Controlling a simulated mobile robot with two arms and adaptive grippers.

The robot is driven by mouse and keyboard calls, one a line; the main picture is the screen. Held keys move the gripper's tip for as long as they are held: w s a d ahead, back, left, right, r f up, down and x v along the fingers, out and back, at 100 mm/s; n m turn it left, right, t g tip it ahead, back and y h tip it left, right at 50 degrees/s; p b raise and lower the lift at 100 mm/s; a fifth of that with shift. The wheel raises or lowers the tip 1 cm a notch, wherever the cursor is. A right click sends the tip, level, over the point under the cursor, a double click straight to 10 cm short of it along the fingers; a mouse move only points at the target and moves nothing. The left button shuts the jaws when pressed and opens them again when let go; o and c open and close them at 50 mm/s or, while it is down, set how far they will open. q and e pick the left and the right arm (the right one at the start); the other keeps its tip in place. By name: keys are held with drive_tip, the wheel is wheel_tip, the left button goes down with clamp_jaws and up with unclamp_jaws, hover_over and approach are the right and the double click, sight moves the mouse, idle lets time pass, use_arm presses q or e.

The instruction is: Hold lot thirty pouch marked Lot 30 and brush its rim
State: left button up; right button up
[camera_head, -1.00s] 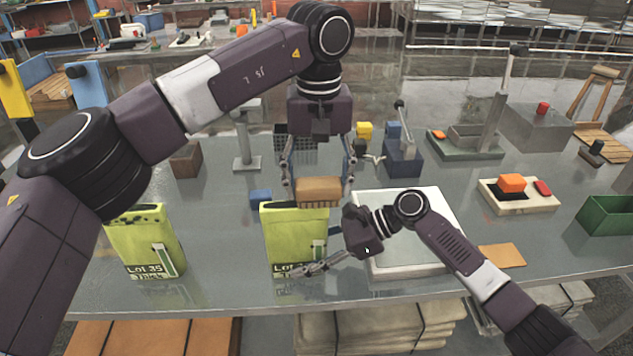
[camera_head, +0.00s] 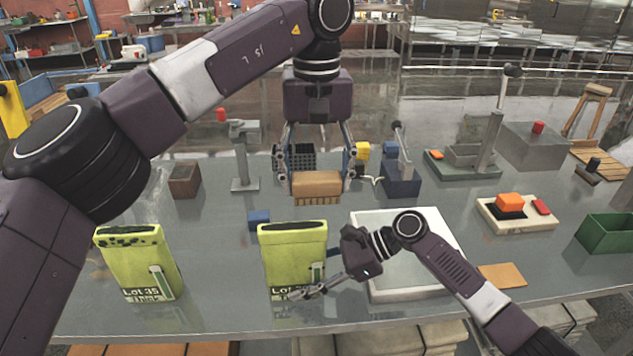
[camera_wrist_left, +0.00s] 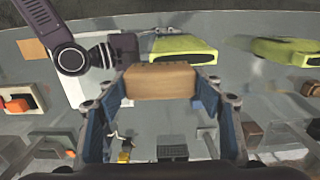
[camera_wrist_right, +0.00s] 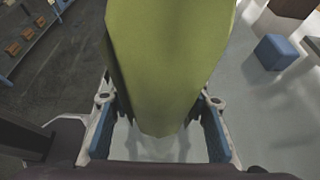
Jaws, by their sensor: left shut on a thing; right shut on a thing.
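The Lot 30 pouch (camera_head: 292,250) is yellow-green and stands upright at the front of the table; its lower label is partly covered by my right gripper. Its dark open rim (camera_head: 292,227) faces up. My right gripper (camera_head: 308,292) is shut on the pouch's lower part, and the pouch fills the right wrist view (camera_wrist_right: 170,60). My left gripper (camera_head: 317,180) is shut on a brown wooden brush (camera_head: 317,184) with bristles pointing down. The brush is above and behind the rim, apart from it. The brush also shows in the left wrist view (camera_wrist_left: 160,82).
A second pouch, marked Lot 35 (camera_head: 142,262), stands at left with dark specks along its rim. A white tray-like plate (camera_head: 410,285) lies right of the Lot 30 pouch. A small blue block (camera_head: 259,220) sits behind it. A green bin (camera_head: 610,235) is at far right.

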idle(0.3)
drive_tip(key=o, duration=0.9)
drive_tip(key=shift+o, duration=0.2)
drive_tip(key=shift+d, duration=0.1)
drive_tip(key=v, duration=1.2)
